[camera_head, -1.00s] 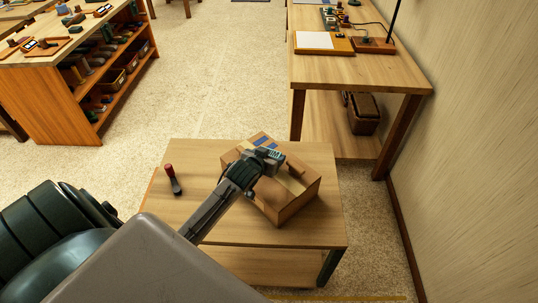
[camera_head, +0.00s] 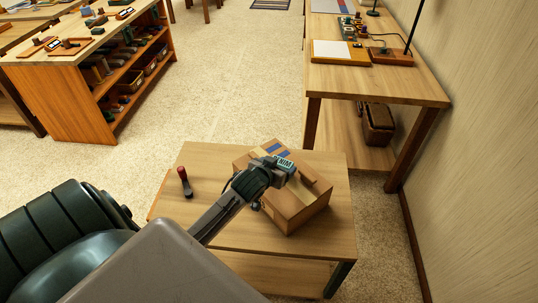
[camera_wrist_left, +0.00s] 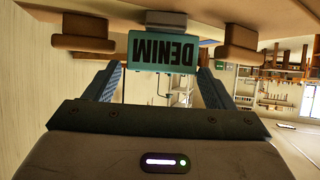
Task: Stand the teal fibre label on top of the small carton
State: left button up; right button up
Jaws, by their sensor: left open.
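My left gripper (camera_head: 270,168) reaches over the carton from the left. My right gripper is not in view.
The carton sits on a low wooden table (camera_head: 225,225). A red-handled tool (camera_head: 184,181) stands at its left. Brown blocks (camera_wrist_left: 82,30) flank the label. A taller bench (camera_head: 385,85) stands behind right and a shelf unit (camera_head: 95,95) at the left. Pale floor lies between.

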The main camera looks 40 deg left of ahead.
pick_arm(q)
jog(key=v, duration=0.8)
jog(key=shift+s+r, duration=0.15)
jog(key=shift+s, duration=0.2)
jog(key=s+d+f+m+g+h, duration=0.1)
jog(key=s+d+f+g, duration=0.3)
jog(key=s, duration=0.7)
jog(key=s+d+f+m+g, duration=0.2)
jog(key=s+d+f+g, duration=0.2)
jog(key=s, duration=0.7)
jog(key=w+a+f+g, duration=0.1)
jog(key=a+f+g, duration=0.15)
jog(key=f, duration=2.35)
jog(key=s+a+f, duration=0.2)
jog(key=s+f, duration=1.5)
jog(key=f, duration=0.4)
jog(key=shift+f+n, duration=0.4)
